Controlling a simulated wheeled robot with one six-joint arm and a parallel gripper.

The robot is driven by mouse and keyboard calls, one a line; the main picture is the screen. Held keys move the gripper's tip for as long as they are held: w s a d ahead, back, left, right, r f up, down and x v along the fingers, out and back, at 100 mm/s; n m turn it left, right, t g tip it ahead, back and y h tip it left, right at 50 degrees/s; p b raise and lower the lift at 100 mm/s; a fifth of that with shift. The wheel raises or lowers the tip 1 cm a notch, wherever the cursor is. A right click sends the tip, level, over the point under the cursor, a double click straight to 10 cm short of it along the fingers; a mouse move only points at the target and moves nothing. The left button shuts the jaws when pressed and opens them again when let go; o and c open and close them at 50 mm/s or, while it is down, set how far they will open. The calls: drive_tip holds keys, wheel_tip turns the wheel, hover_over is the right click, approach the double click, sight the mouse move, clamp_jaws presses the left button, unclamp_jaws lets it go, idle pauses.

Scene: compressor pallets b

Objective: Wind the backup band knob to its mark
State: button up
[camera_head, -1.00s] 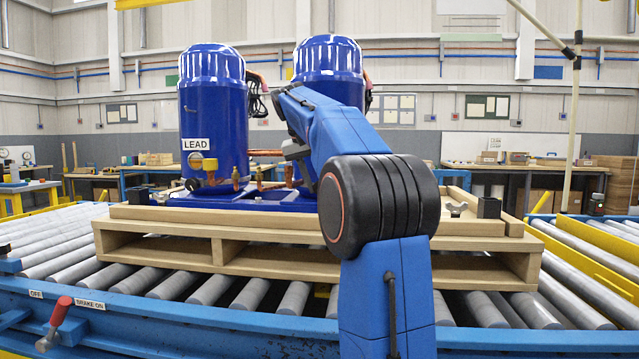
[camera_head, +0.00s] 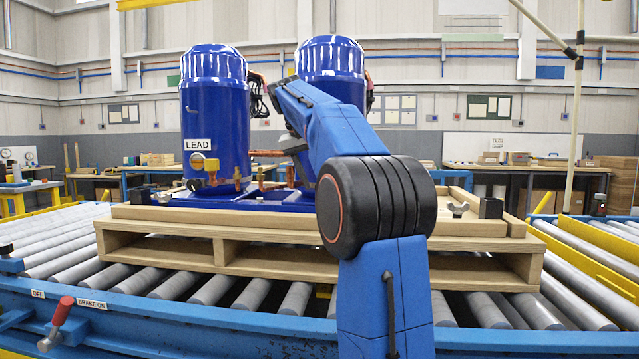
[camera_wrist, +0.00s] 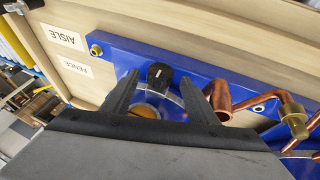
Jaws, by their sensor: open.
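A small black knob (camera_wrist: 160,76) with a pale pointer line shows in the wrist view, on a round clear-looking housing (camera_wrist: 166,104) with an orange-brown part inside. My gripper (camera_wrist: 157,80) is open, with one dark finger on each side of the knob. I cannot tell whether either finger touches it. Around the knob is a blue base (camera_wrist: 208,80). I cannot make out the knob's mark. In the head view the blue tank labelled LEAD (camera_head: 214,108) stands left of a second blue tank (camera_head: 328,60); my arm hides the knob and most of my gripper.
Copper pipes with a brass fitting (camera_wrist: 294,118) lie right of the fingers in the wrist view. A wooden pallet (camera_head: 160,238) carries the tanks over rollers (camera_head: 210,289). Labels AISLE (camera_wrist: 62,37) and FENCE (camera_wrist: 77,66) are on the wood. A red-handled brake lever (camera_head: 62,310) is at front left.

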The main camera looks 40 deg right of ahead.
drive_tip(key=v, duration=0.9)
drive_tip(key=shift+a+r, duration=0.2)
drive_tip(key=shift+r, duration=0.15)
drive_tip(key=shift+s+a, duration=0.1)
drive_tip(key=s+a+f+n+t+y, duration=0.1)
drive_tip(key=s+a+f+n, duration=0.2)
drive_tip(key=s+a+f, duration=0.6)
drive_tip(key=s+a+f+n+t+y, duration=0.1)
drive_tip(key=s+a+f, duration=0.7)
drive_tip(key=f, duration=1.3)
drive_tip(key=s+a+f+n+t+y, duration=0.2)
drive_tip(key=s+a+f+n, duration=0.3)
drive_tip(key=s+a+f, duration=0.4)
drive_tip(key=s+f+y, duration=0.1)
drive_tip(key=s+f, duration=0.5)
drive_tip(key=shift+a+f, duration=0.3)
drive_tip(key=shift+f, duration=0.1)
drive_tip(key=shift+s, duration=0.1)
